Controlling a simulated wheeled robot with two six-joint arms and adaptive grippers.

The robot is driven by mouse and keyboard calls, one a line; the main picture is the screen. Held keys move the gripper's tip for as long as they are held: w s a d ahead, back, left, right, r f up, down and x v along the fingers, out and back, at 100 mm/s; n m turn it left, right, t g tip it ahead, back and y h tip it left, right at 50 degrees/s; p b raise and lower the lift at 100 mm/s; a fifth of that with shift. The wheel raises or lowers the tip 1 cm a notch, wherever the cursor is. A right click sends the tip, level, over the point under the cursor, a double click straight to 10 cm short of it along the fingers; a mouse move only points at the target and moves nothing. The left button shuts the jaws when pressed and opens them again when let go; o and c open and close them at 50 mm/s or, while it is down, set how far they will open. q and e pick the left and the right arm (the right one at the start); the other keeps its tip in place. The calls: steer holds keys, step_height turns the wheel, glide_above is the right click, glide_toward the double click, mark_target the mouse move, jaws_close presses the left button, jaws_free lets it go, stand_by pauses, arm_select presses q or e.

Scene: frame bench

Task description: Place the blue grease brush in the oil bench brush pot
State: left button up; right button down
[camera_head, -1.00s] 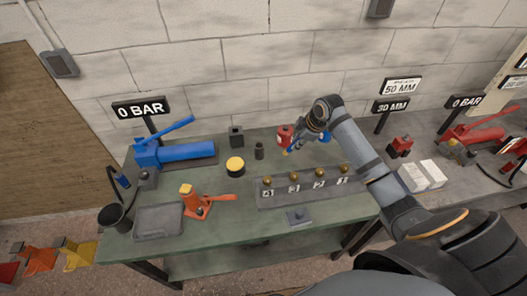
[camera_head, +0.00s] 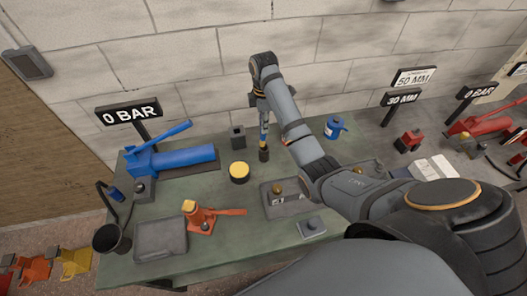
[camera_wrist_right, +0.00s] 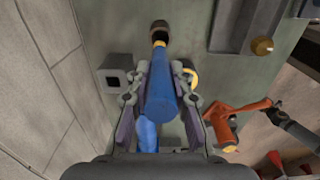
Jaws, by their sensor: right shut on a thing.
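My right gripper (camera_head: 262,97) is shut on the blue grease brush (camera_head: 264,127) and holds it upright, tip down, above the bench. In the right wrist view the brush's blue handle (camera_wrist_right: 160,98) lies between the fingers (camera_wrist_right: 160,88), with a yellow band towards its tip. The brush's lower end lines up with a small dark round pot (camera_head: 263,155), which looks like the brush pot. It also shows in the wrist view (camera_wrist_right: 160,32). I cannot tell whether the bristles are inside it or just above it. My left gripper is not in view.
A black square holder (camera_head: 237,138) and a yellow-topped tin (camera_head: 239,172) stand close to the left of the pot. A blue hand pump (camera_head: 172,160), an orange jack (camera_head: 201,216) and a grey tray (camera_head: 161,238) are further left. A blue can (camera_head: 335,127) stands to the right.

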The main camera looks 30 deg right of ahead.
mark_target(264, 140)
step_height(264, 140, down, 4)
steer(key=b, duration=0.3)
steer(key=shift+f, duration=0.25)
steer(key=shift+d, duration=0.1)
step_height(264, 140, down, 4)
steer(key=b, duration=0.2)
steer(key=shift+s+b, duration=0.1)
steer(key=shift+b, duration=0.2)
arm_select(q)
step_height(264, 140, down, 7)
arm_select(e)
steer(key=shift+f, duration=0.15)
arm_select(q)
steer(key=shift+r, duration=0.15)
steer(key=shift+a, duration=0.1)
arm_select(e)
steer(key=c, duration=1.2)
jaws_free()
